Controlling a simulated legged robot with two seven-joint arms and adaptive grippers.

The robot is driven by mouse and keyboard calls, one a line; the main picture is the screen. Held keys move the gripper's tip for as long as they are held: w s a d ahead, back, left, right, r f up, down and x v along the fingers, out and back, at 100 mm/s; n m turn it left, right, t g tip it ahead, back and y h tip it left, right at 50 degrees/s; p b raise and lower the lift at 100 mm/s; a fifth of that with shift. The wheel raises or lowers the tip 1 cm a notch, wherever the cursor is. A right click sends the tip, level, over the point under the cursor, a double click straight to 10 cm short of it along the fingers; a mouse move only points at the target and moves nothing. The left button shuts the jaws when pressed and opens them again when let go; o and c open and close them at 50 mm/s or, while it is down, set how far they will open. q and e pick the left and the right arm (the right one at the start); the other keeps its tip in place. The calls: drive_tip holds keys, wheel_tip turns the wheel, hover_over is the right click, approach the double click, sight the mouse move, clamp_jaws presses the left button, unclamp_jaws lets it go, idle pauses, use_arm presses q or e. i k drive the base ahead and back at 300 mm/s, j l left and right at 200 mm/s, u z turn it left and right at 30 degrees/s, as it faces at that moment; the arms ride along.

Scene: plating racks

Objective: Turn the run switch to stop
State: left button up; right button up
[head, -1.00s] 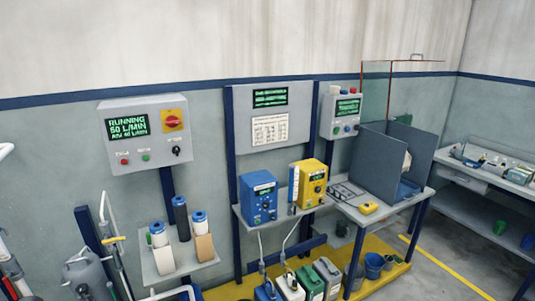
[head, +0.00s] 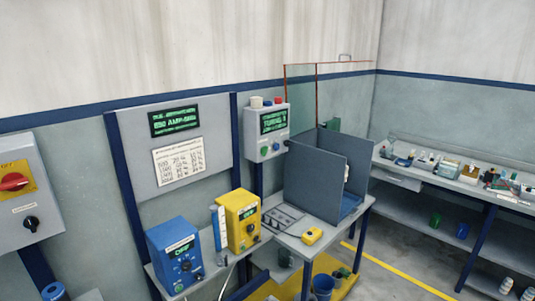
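A grey control box (head: 30,235) is on the wall at the left edge, partly cut off by the frame. It carries a red rotary knob (head: 14,182) on a yellow plate, and below it a black rotary knob (head: 31,224) under a small label. The labels are too small to read, so I cannot tell which knob is the run switch. A second grey box (head: 264,148) with a green-lit display and several buttons stands right of the large display panel (head: 178,112). Neither of my grippers is in view.
A blue unit (head: 174,255) and a yellow unit (head: 238,220) stand on a shelf below the panel.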

sight(263, 150)
drive_tip(key=i+l, duration=0.25)
drive_tip(key=l, duration=0.15)
drive_tip(key=i+l, duration=0.2)
drive_tip(key=l, duration=0.15)
drive_tip(key=i+l, duration=0.25)
drive_tip(key=l, duration=0.15)
drive_tip(key=i+l, duration=0.2)
drive_tip(key=l, duration=0.2)
drive_tip(key=z, duration=0.05)
